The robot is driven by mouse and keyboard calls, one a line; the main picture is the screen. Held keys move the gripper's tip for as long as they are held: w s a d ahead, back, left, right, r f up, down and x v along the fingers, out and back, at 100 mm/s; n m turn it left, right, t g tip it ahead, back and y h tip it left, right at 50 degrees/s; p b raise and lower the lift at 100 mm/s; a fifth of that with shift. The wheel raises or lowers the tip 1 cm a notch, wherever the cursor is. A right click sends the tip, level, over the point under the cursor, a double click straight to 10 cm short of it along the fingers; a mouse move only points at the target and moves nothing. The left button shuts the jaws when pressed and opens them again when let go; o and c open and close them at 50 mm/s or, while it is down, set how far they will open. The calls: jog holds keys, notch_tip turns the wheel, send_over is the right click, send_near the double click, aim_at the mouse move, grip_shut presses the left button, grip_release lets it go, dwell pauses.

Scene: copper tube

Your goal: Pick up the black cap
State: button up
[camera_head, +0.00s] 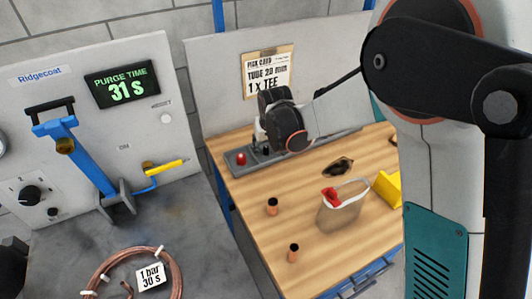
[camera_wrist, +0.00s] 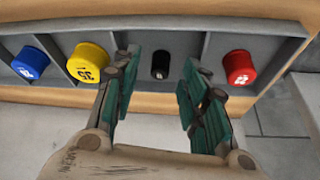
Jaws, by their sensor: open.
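The black cap (camera_wrist: 161,62) sits in its own compartment of a grey divided tray (camera_wrist: 275,29) in the wrist view, with a small pale mark on its near face that I cannot read. My gripper (camera_wrist: 159,66) is open and empty. Its two green-padded fingers frame the cap in the picture, one to its left and one to its right, with no visible contact. The gap in depth to the cap is hard to tell.
In the wrist view, a yellow cap (camera_wrist: 88,62) and a blue cap (camera_wrist: 31,63) lie left of the black one, and a red cap (camera_wrist: 239,67) lies right. Low dividers separate them. The head view shows a wooden bench (camera_head: 245,220) with a cloth bag (camera_head: 338,212) and copper pieces (camera_head: 272,206).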

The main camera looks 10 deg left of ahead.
jog(key=shift+w+a+f, duration=0.1)
jog(key=shift+w+f, duration=0.15)
jog(key=shift+f, duration=0.35)
jog(key=shift+c, duration=0.5)
jog(key=c, duration=0.6)
jog(key=shift+r, duration=0.1)
jog(key=shift+c, duration=0.2)
